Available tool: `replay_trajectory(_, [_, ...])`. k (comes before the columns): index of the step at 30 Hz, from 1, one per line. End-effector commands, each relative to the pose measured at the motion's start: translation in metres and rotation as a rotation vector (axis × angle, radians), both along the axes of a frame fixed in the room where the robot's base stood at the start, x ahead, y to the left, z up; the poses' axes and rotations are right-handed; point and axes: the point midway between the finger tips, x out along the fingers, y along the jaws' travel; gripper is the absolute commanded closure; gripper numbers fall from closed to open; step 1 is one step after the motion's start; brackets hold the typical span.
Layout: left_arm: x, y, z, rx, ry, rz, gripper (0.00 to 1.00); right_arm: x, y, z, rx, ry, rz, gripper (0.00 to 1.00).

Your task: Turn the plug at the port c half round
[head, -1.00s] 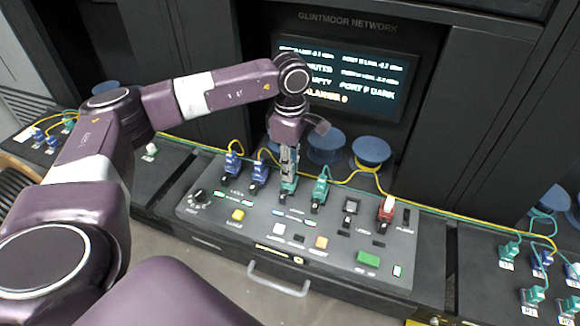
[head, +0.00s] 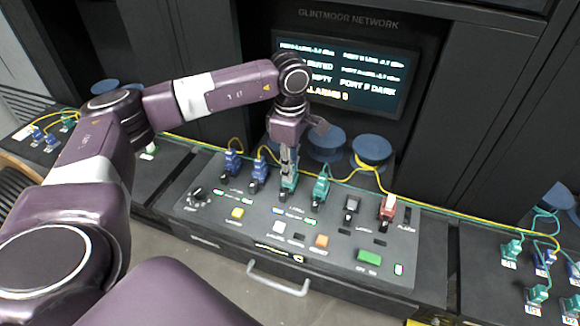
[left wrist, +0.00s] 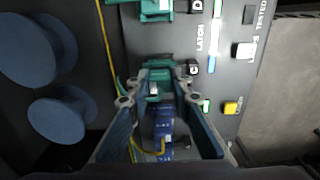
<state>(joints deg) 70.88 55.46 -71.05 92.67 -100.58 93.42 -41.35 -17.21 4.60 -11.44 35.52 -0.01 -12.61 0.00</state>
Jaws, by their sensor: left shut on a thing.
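The port C plug is green and stands in the sloped console. In the head view it (head: 288,190) shows below my left gripper (head: 289,172). In the left wrist view the green plug (left wrist: 154,90) lies between the two fingers of my left gripper (left wrist: 160,72), beside the label C (left wrist: 193,69). The gripper is shut on this plug from above. Its fingers hide part of the plug's sides. The plug's seating in the port is not clear to see. My right gripper is not in view.
Blue plugs (head: 259,172) stand left of the held plug, and another green plug (head: 321,188) stands close on its right. A red plug (head: 387,208) is farther right. Yellow and green cables run behind. A screen (head: 345,75) and blue spools (head: 371,152) stand at the back.

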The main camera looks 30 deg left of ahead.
Motion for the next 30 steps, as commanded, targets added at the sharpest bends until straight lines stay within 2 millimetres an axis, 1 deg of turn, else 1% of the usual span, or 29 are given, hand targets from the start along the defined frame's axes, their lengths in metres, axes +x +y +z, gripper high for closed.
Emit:
replay_trajectory(3, [0.0, 0.0, 0.0, 0.0, 0.0, 0.0, 0.97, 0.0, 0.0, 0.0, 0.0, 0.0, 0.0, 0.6])
replay_trajectory(4, [0.0, 0.0, 0.0, 0.0, 0.0, 0.0, 0.78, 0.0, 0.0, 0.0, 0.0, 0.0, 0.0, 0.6])
replay_trajectory(9, [0.0, 0.0, 0.0, 0.0, 0.0, 0.0, 0.6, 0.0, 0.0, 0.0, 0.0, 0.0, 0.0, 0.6])
replay_trajectory(17, [0.0, 0.0, 0.0, 0.0, 0.0, 0.0, 0.6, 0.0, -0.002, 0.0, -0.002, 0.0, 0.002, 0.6])
replay_trajectory(20, [0.0, 0.0, 0.005, -0.001, -0.001, 0.0, 0.6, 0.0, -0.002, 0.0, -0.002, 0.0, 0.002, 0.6])
replay_trajectory(23, [0.001, 0.0, 0.018, -0.002, -0.004, 0.0, 0.6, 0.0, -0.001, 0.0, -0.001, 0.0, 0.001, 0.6])
replay_trajectory(26, [0.001, 0.0, 0.038, -0.001, -0.004, 0.0, 0.6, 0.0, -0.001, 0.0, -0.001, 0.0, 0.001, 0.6])
replay_trajectory(30, [0.001, -0.001, 0.07, -0.001, -0.004, 0.0, 0.6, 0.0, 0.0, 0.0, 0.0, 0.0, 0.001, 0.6])
